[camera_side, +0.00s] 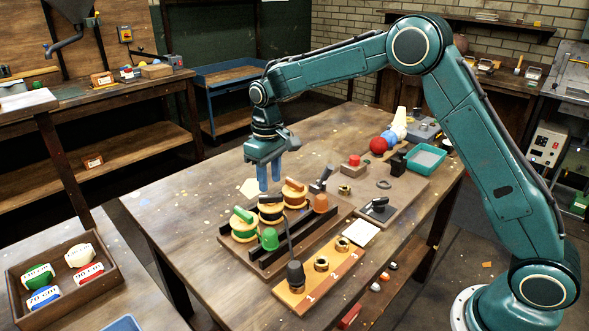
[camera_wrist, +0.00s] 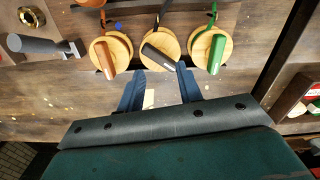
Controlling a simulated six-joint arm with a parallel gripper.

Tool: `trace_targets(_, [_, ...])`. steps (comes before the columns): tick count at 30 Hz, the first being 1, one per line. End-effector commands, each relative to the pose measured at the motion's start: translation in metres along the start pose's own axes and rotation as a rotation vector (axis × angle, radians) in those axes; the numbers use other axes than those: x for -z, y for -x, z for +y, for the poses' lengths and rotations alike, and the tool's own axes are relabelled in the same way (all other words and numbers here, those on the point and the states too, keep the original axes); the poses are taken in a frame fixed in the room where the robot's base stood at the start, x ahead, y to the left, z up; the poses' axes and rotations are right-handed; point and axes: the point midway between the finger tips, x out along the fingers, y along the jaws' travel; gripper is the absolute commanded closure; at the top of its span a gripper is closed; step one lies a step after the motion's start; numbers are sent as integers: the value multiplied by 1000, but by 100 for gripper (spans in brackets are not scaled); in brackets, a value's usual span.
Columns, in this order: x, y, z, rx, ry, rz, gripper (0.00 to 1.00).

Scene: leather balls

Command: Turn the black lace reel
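The black lace reel (camera_side: 271,212) stands between the green reel (camera_side: 243,229) and the orange reel (camera_side: 294,195) in a dark rack. Each is a pale wooden spool with a coloured handle on top. In the wrist view the black reel (camera_wrist: 151,39) is in the middle, its black handle slanting toward my fingers. The orange reel (camera_wrist: 103,55) is left of it and the green reel (camera_wrist: 218,57) right. My gripper (camera_side: 270,188) points down with two blue fingers apart and empty, just above the black reel. In the wrist view my fingertips (camera_wrist: 158,73) straddle the line of the black handle's end.
The table's left part is largely clear.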

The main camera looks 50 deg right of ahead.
Motion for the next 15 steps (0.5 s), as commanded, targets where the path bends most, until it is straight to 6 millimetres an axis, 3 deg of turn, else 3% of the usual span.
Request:
trace_targets(9, [0,56,0,0,0,4,65])
trace_targets(15, [0,82,0,0,0,2,65])
